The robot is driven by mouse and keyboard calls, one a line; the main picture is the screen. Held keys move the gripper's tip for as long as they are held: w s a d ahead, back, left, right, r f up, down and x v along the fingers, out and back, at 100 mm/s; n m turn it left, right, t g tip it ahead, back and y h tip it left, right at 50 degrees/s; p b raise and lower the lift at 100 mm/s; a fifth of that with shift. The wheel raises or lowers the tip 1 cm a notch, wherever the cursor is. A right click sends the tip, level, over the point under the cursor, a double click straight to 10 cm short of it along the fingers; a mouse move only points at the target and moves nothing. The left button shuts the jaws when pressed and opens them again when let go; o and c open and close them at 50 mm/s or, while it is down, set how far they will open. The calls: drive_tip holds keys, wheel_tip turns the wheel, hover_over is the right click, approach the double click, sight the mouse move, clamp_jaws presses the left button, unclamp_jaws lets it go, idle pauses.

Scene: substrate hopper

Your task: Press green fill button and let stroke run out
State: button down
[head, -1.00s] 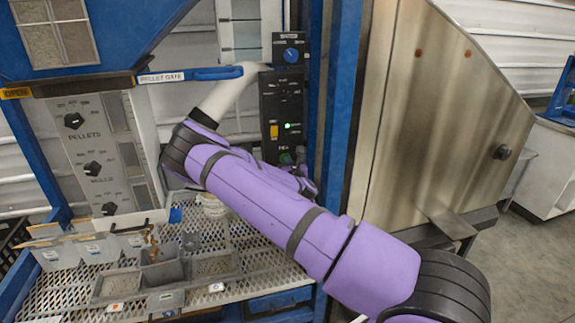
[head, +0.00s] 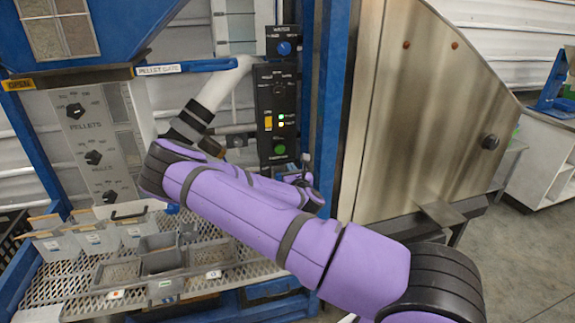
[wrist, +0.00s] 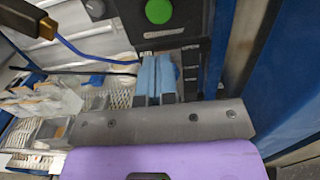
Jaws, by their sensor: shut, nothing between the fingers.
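The green fill button (head: 279,149) is at the bottom of a dark control panel (head: 264,95) in the head view. It also shows at the top of the wrist view (wrist: 158,11) and looks uncovered. Two small lights glow on the panel above it, beside a yellow part (head: 268,122). My gripper (wrist: 157,62) is shut and empty, its two light-blue fingers side by side. In the wrist view the fingertips lie below the button, apart from it in the picture. Their distance from the panel is hard to tell.
A perforated bench (head: 45,285) at lower left holds a grey tub (head: 162,258) and several pale pots (head: 95,240). A blue post (head: 327,100) stands right of the panel, with a steel housing (head: 420,110) beyond. A blue gate handle (head: 205,66) juts out at upper left.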

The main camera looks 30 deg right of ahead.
drive_tip(key=shift+v, duration=0.8)
drive_tip(key=s+a+r+m+g+y, duration=0.1)
drive_tip(key=s+a+r+m+g, duration=0.25)
drive_tip(key=r+m, duration=0.45)
drive_tip(key=s+a+r+m+g+y, duration=0.2)
drive_tip(key=s+a+r+m+g, duration=0.25)
drive_tip(key=m, duration=0.55)
drive_tip(key=s+a+r+m+g+y, duration=0.1)
drive_tip(key=s+a+r+m+g, duration=0.15)
drive_tip(key=s+r+m, duration=0.45)
drive_tip(key=s+a+r+m, duration=0.2)
drive_tip(key=s+r, duration=0.2)
drive_tip(key=s, duration=0.3)
drive_tip(key=s+a+r+m+g, duration=0.1)
drive_tip(key=s+a+r+m, duration=0.1)
drive_tip(key=s+r, duration=0.3)
drive_tip(key=s+a+r+m+g+y, duration=0.1)
drive_tip(key=s+r, duration=0.4)
drive_tip(key=s, duration=0.5)
drive_tip(key=a+m, duration=0.1)
drive_tip(key=m, duration=0.1)
drive_tip(key=shift+s+a+m, duration=0.35)
drive_tip(key=shift+s+m, duration=0.05)
